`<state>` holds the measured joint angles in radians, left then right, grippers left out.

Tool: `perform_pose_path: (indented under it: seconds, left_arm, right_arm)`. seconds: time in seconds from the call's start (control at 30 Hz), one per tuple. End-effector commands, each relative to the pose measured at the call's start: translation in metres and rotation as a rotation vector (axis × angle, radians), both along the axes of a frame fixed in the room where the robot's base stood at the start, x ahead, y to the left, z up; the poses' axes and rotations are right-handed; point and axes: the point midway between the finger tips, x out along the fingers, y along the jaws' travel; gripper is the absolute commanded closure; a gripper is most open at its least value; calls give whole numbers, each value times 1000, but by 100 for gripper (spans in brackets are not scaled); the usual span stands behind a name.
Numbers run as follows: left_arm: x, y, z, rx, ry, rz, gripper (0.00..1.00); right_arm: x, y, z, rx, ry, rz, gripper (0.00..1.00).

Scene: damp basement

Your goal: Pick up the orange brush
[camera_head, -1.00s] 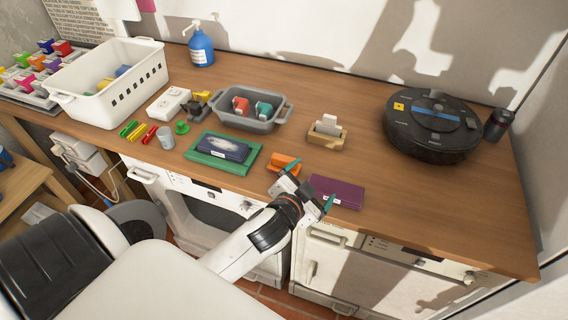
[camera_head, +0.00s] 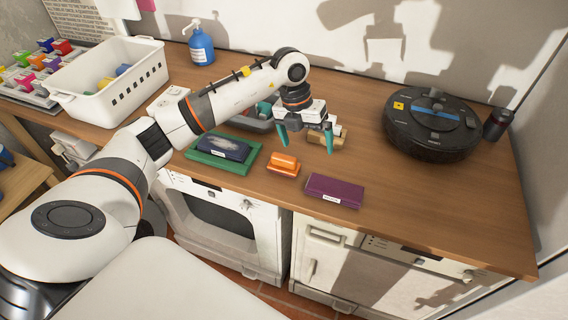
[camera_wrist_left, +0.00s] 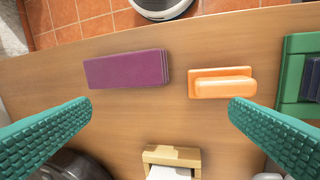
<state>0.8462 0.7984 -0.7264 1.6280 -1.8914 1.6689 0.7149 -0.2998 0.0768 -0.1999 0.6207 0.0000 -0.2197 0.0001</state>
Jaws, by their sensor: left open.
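The orange brush (camera_head: 283,164) lies on the wooden counter, between the green tray with the dark blue item and the purple box. In the left wrist view the orange brush (camera_wrist_left: 222,83) lies ahead of the right-hand finger, apart from it. My left gripper (camera_head: 307,140) is open and empty, with teal fingers pointing down. It is above the counter, behind and to the right of the brush in the head view. In the left wrist view its fingers (camera_wrist_left: 160,120) are spread wide with nothing between them. My right gripper is not in view.
The purple box (camera_head: 335,190) lies right of the brush, and the green tray (camera_head: 200,158) left of it. A wooden holder (camera_head: 325,138) stands near my left gripper. A black robot vacuum (camera_head: 432,125) sits at right. A white basket (camera_head: 150,62) stands at left.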

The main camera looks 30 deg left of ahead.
Motion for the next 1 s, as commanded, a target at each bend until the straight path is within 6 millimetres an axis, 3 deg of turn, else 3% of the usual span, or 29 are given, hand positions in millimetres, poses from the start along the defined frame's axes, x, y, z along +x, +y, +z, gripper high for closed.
perform_pose_path:
  seconds: [0.03, 0.1, 0.23, 0.5, 0.77, 1.0]
  left_arm:
    - [1, 22, 7, 81, 21, 33, 0]
    - [-1, 44, 13, 159, 47, 70, 0]
    - [-3, 61, 12, 226, 75, 102, 0]
    - [-5, 61, -32, 229, 80, 103, 0]
    - [-5, 60, -54, 227, 76, 102, 0]
    - [-9, 57, -89, 226, 77, 103, 0]
  right_arm:
    - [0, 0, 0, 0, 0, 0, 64]
    - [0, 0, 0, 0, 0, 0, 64]
    - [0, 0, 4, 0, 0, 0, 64]
    - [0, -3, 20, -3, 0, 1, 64]
    - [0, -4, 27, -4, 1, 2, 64]
    - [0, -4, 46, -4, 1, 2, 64]
